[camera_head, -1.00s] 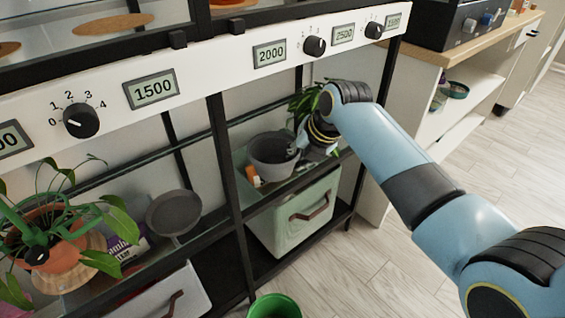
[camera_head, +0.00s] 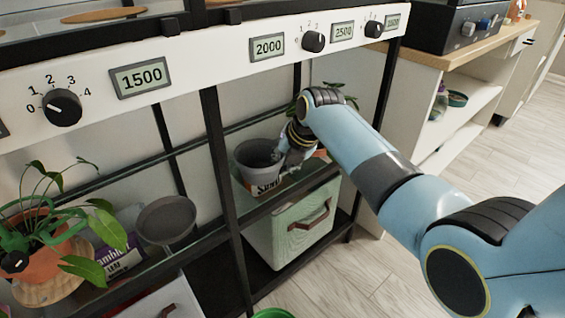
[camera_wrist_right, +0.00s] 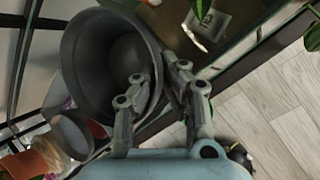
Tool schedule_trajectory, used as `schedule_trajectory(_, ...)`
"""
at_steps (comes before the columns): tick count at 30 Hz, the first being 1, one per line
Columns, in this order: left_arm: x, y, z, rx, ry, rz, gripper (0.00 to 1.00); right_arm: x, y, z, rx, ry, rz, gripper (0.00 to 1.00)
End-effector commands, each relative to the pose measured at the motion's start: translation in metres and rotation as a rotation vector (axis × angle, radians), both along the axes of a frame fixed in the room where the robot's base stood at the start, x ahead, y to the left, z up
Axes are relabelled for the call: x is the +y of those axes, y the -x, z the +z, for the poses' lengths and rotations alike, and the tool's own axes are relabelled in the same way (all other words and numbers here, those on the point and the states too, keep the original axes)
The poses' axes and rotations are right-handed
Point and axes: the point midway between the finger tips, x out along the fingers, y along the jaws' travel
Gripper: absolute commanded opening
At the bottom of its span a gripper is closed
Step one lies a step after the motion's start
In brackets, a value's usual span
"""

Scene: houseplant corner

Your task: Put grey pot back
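The grey pot (camera_head: 255,152) is at the middle-right shelf bay, above a pale green box. My right gripper (camera_head: 290,158) is at its right-hand rim in the head view. In the right wrist view the grey pot (camera_wrist_right: 88,62) opens toward the camera and looks empty. There the right gripper (camera_wrist_right: 160,82) has one finger inside the pot and one outside, shut on the wall. Whether the pot touches the shelf is hard to tell. My left gripper is not in view.
A pale green box (camera_head: 292,232) stands below the pot. A round grey dish (camera_head: 166,219), a purple bag (camera_head: 120,252) and a leafy plant in a terracotta pot (camera_head: 42,256) stand to the left. A black shelf post (camera_head: 222,180) is close left of the pot. Floor is clear at right.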

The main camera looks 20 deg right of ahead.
Motion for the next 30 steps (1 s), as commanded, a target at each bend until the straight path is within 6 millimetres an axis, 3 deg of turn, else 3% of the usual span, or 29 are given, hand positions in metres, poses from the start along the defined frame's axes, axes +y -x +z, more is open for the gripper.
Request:
schedule_trajectory(1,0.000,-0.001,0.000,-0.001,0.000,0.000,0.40,0.000,0.000,-0.002,-0.001,0.000,0.000,0.00)
schedule_trajectory(8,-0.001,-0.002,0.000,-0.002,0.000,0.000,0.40,0.000,0.000,-0.002,0.001,0.000,0.000,0.29)
schedule_trajectory(18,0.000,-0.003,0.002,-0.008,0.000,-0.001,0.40,-0.001,0.001,0.004,0.000,0.000,0.000,0.29)
schedule_trajectory(20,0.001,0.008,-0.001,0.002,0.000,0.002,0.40,-0.001,0.003,0.008,0.000,0.000,0.000,0.29)
schedule_trajectory(26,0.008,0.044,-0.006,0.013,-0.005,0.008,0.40,-0.005,0.016,0.034,-0.002,0.001,-0.001,0.29)
schedule_trajectory(30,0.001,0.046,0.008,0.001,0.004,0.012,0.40,-0.011,0.033,0.068,-0.005,0.002,-0.001,0.29)
